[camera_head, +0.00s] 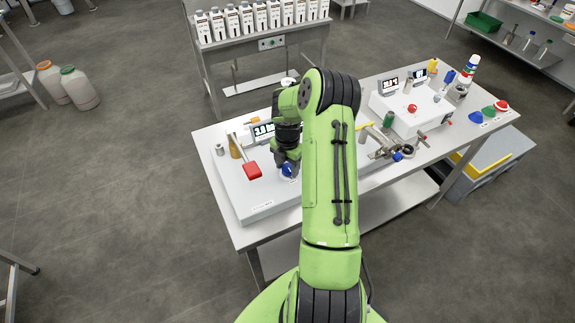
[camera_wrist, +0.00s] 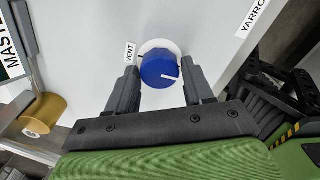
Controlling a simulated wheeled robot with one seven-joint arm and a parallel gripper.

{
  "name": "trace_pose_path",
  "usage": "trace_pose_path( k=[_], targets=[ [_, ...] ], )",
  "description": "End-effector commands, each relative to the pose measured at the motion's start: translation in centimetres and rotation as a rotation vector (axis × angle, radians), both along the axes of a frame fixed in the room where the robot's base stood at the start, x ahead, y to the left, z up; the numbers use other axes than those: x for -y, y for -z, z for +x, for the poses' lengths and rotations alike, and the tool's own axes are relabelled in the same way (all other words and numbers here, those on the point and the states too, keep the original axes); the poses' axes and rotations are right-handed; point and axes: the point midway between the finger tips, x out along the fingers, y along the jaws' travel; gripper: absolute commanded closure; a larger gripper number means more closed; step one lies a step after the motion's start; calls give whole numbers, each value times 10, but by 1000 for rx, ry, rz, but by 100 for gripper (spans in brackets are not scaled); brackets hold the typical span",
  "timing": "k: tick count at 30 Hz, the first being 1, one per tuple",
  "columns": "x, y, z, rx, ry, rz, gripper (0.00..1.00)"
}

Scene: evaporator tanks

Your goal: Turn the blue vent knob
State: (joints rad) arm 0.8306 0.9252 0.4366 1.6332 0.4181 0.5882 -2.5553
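The blue vent knob (camera_wrist: 160,70) sits on the white panel beside a "VENT" label (camera_wrist: 130,53); a white pointer line on it points to the right. My gripper (camera_wrist: 157,82) is open in the wrist view, with one finger on each side of the knob. A gap shows between the knob and each finger, clearer on the right, so it does not look gripped. In the head view the knob (camera_head: 289,170) shows as a blue spot just below my gripper (camera_head: 287,158), partly covered by it.
A red handle (camera_head: 252,171) stands left of my gripper on the same white unit (camera_head: 258,205). A brass cylinder (camera_wrist: 42,115) is at the wrist view's left. A second white unit (camera_head: 400,120) stands farther right on the table. Bottles (camera_head: 262,17) line a bench behind.

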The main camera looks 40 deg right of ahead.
Motion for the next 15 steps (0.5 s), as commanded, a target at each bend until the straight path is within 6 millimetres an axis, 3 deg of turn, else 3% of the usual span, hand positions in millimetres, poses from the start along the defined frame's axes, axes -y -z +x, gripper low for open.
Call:
trace_pose_path(
  k=[1,7,15],
  targets=[
    [0,0,0,0,0,0,56],
    [0,0,0,0,0,0,86],
    [0,0,0,0,29,0,86]
  ],
)
